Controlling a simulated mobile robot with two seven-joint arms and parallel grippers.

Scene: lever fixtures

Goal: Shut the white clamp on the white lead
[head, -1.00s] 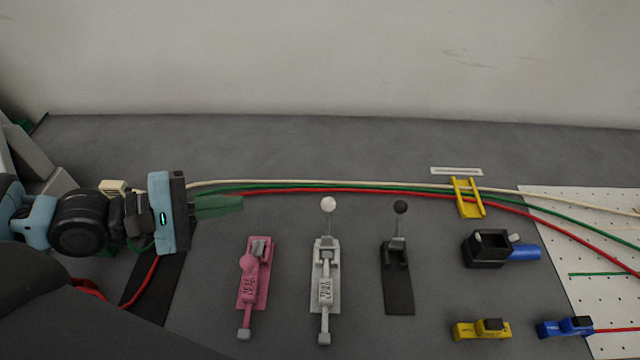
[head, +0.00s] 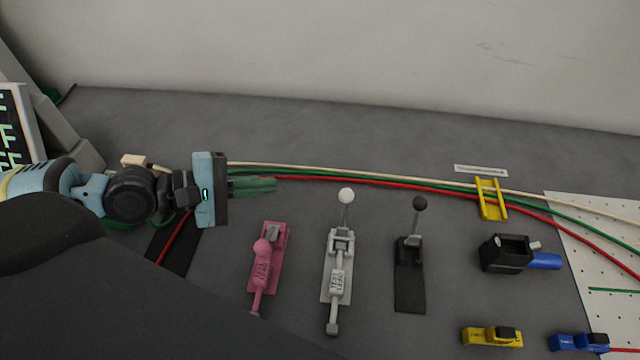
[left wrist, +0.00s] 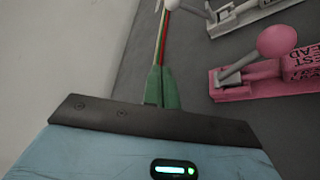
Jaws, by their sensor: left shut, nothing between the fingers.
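The white clamp (head: 336,283) lies on the grey bench with its lever standing up, a white ball (head: 346,196) on top. It shows partly in the left wrist view (left wrist: 245,14), cut off at the top. The white lead (head: 390,175) is the rearmost of three cables running behind the clamps. My left gripper (head: 274,185) has green fingers, shut and empty, left of and behind the white clamp, apart from its ball. In the left wrist view the fingers (left wrist: 162,82) overlap the cable line; whether they touch it I cannot tell. My right gripper is not in view.
A pink clamp (head: 265,262) lies left of the white clamp, near my left gripper. A black clamp (head: 409,280), lever up, stands to the right. A yellow cable guide (head: 491,199), a black box with a blue part (head: 505,254) and small yellow and blue connectors lie further right.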

